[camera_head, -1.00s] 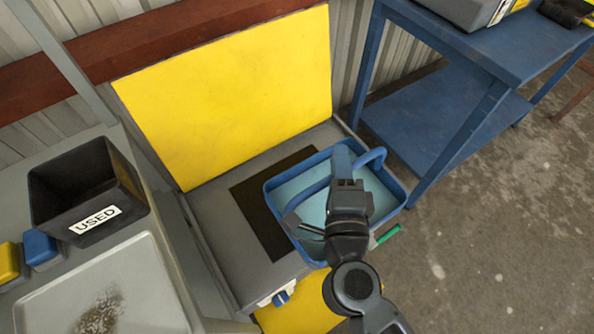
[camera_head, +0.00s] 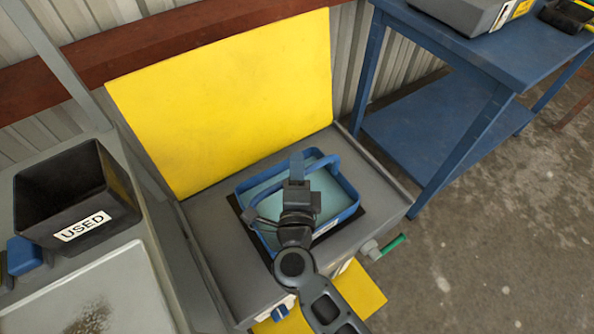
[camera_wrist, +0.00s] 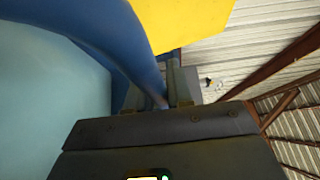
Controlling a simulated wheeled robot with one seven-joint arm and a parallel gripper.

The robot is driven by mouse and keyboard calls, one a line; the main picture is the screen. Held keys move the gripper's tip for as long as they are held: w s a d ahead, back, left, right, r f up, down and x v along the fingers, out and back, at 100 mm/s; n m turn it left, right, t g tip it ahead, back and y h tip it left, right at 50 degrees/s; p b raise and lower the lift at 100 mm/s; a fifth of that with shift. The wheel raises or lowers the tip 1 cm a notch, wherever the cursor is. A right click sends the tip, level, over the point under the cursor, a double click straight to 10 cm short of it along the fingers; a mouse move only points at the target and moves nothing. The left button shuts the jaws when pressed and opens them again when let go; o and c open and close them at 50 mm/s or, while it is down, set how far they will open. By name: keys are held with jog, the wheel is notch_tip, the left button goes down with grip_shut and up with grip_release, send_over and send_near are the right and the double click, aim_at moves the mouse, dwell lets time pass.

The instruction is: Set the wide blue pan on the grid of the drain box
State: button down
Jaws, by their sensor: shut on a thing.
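The wide blue pan (camera_head: 347,192) has a pale blue inside and a blue handle arching over it. In the head view it is over the dark grid (camera_head: 351,226) of the grey drain box (camera_head: 375,236) and covers most of it. I cannot tell whether it rests on the grid or hangs just above. My gripper (camera_head: 297,178) is shut on the pan's handle, and the arm hides part of the pan. In the wrist view the pan's handle (camera_wrist: 135,45) runs to the fingers (camera_wrist: 175,88), and the pan's pale inside fills the left.
A yellow panel (camera_head: 225,95) stands behind the box. A black bin marked USED (camera_head: 75,195) and a tray (camera_head: 110,290) are on the left bench. A green-handled tap (camera_head: 385,247) sticks out at the box's right front. A blue table (camera_head: 480,75) stands to the right.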

jog(key=shift+f, duration=0.25)
jog(key=shift+f, duration=0.2)
jog(key=c, duration=1)
grip_release()
jog(key=s, duration=1.2)
jog(key=shift+r+b, duration=0.1)
jog(key=shift+b, duration=0.25)
